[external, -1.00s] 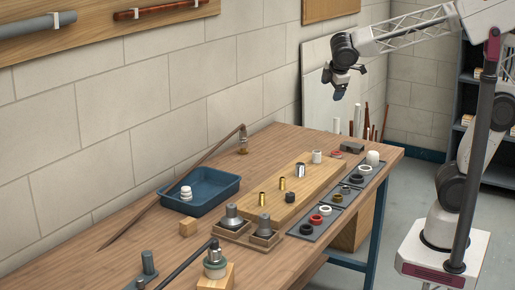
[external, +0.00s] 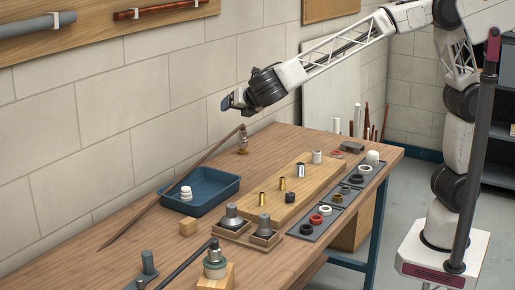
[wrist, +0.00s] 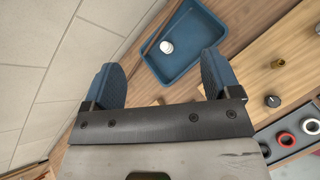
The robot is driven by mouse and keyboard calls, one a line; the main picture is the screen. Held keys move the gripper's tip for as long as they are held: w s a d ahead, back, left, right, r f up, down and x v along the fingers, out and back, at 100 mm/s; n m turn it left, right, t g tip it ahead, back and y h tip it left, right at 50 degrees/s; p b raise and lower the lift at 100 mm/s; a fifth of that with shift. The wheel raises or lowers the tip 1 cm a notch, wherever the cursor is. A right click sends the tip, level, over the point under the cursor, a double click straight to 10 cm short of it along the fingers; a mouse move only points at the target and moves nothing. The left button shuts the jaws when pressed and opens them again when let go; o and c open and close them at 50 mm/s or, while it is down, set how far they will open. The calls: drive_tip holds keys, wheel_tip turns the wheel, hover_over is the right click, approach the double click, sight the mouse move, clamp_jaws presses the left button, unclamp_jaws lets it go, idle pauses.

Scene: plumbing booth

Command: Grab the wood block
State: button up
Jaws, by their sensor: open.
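A small light wood block (external: 188,227) sits on the workbench in front of the blue tray in the external view. My gripper (external: 230,102) is raised high above the far part of the bench, beside the wall and well apart from the block. In the wrist view my gripper (wrist: 158,68) is open, with two blue fingers spread and nothing between them.
The blue tray (external: 229,185) holds white round pieces.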

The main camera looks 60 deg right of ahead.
drive_tip(key=s+a+f+n+t+y, duration=0.15)
drive_tip(key=a+n, duration=0.25)
drive_tip(key=a, duration=0.7)
drive_tip(key=a+f+n+t+y, duration=0.15)
drive_tip(key=a+n, duration=0.25)
drive_tip(key=a, duration=0.6)
approach(191, 221)
drive_tip(key=x, duration=0.3)
drive_tip(key=shift+w+f, duration=0.15)
drive_tip(key=shift+w, duration=0.05)
drive_tip(key=shift+w, duration=0.1)
drive_tip(key=shift+x, duration=1.2)
drive_tip(key=shift+x, duration=2.65)
drive_tip(key=c, duration=1)
